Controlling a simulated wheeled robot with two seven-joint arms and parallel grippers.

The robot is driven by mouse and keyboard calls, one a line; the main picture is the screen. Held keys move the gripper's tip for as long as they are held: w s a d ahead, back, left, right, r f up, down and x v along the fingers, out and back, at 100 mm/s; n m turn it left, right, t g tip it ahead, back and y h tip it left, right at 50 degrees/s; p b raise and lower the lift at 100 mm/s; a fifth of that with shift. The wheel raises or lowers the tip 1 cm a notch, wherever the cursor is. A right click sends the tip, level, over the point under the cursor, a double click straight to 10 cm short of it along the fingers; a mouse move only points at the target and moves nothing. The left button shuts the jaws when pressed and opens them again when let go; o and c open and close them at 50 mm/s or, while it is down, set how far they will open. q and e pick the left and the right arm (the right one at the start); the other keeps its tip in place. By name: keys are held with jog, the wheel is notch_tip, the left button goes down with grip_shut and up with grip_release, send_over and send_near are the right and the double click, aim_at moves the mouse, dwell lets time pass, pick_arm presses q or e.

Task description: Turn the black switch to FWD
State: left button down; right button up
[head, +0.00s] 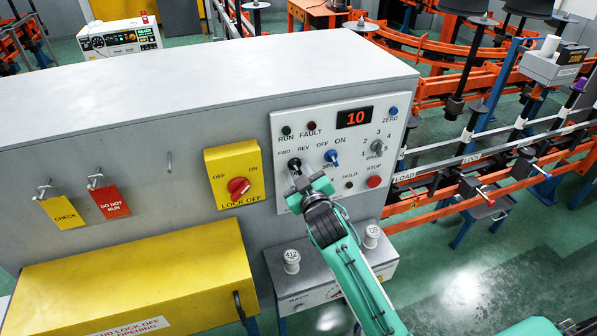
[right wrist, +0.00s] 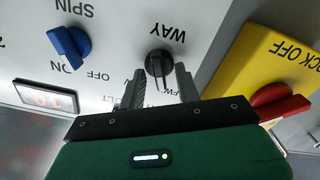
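The black switch (head: 295,164) is on the grey control panel (head: 331,110), below the FWD and REV labels. In the right wrist view, which is upside down, the black knob (right wrist: 159,65) sits between or just beyond the fingertips. I cannot tell whether the fingers touch it or exactly which label it points to. My right gripper (head: 309,184) is in front of the panel, just below the switch. It also shows in the right wrist view (right wrist: 160,76), open, with one finger on each side of the knob. My left gripper is not in view.
The blue SPIN switch (head: 331,156) is close to the right of the black one. The red stop button (head: 374,181) is lower right. A yellow lock-off plate with a red knob (head: 238,187) is at left. A yellow box (head: 130,285) juts out below.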

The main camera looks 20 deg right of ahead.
jog(key=shift+s+f+b, duration=0.15)
jog(key=shift+s+b, duration=0.2)
jog(key=shift+s, duration=0.25)
jog(key=s+b, duration=0.4)
jog(key=s, duration=0.8)
jog(key=shift+s+d, duration=0.25)
jog(key=shift+s, duration=0.05)
